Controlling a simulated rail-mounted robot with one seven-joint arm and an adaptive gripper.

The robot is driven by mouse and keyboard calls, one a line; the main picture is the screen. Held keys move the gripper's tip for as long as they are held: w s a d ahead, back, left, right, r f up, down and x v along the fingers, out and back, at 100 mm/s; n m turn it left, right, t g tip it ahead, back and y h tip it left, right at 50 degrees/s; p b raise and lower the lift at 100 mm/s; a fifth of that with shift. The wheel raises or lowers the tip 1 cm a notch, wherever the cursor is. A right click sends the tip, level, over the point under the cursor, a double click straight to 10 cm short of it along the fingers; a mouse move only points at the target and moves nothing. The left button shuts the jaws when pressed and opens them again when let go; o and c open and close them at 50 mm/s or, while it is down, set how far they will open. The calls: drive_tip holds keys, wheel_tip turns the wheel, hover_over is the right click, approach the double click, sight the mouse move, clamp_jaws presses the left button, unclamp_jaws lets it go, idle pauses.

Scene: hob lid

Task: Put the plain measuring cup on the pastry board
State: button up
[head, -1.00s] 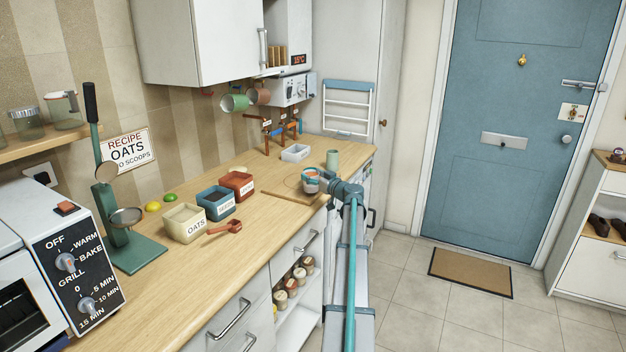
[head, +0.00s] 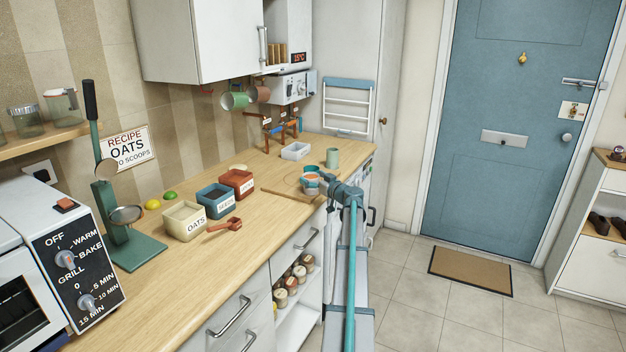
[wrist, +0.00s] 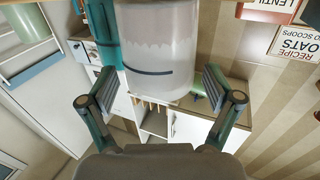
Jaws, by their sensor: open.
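The measuring cup (wrist: 160,50), whitish and translucent with a dark blue line, is between my gripper's spread fingers in the wrist view, with gaps on both sides. My gripper (wrist: 160,92) is open. In the head view, my gripper (head: 312,182) is low over the wooden pastry board (head: 281,194) at the counter's front edge. There the cup is small and mostly hidden by the fingers, with some orange showing. I cannot tell whether the cup touches the board.
A pale green tumbler (head: 332,158) and a white tub (head: 295,151) stand behind the board. Left are red (head: 238,186), blue (head: 216,202) and cream (head: 185,222) boxes and a red scoop (head: 226,226). Mugs hang above.

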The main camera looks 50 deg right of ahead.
drive_tip(key=shift+r, duration=0.15)
drive_tip(key=shift+r+p, duration=0.2)
drive_tip(key=shift+p, duration=0.3)
drive_tip(key=b+v, duration=0.3)
drive_tip(key=v, duration=0.9)
drive_tip(key=shift+f, duration=0.15)
